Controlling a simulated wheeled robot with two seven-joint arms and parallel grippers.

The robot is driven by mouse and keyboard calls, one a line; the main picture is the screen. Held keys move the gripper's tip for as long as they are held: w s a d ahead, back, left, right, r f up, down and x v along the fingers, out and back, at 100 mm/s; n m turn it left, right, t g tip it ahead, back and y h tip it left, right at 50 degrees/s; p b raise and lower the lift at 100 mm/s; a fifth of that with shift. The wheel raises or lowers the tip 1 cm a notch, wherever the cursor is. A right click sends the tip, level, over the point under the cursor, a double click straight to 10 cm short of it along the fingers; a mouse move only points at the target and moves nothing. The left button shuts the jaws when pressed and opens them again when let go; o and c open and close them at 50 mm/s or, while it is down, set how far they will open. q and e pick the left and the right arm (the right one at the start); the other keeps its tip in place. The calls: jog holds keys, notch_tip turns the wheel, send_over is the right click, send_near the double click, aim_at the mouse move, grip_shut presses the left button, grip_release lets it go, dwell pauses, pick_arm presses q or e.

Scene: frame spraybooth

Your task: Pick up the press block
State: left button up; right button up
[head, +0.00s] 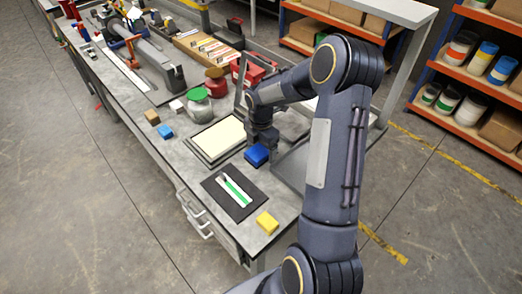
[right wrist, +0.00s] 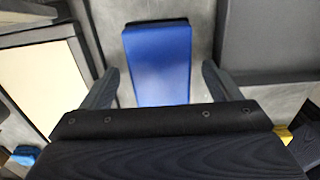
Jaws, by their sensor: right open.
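A dark blue block (head: 256,156) lies on the grey workbench, to the right of a framed cream panel. My right gripper (head: 261,143) is directly over it, pointing down. In the right wrist view the blue block (right wrist: 158,65) lies between the two spread fingers of my right gripper (right wrist: 160,85), with a gap on each side. The jaws are open and hold nothing. I cannot tell how far down the fingers reach beside the block. No label shows which block is the press block. My left gripper is not in view.
The framed cream panel (head: 217,138) lies left of the gripper, a grey tray (head: 291,170) right of it. A dark mat (head: 231,187) with a green-striped tool and a yellow block (head: 267,222) are nearer. A light-blue block (head: 165,131) and jars (head: 198,104) stand farther left.

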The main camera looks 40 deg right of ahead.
jog(key=shift+f, duration=0.55)
jog(key=c, duration=1.2)
jog(key=shift+o, duration=0.2)
jog(key=shift+r, duration=0.1)
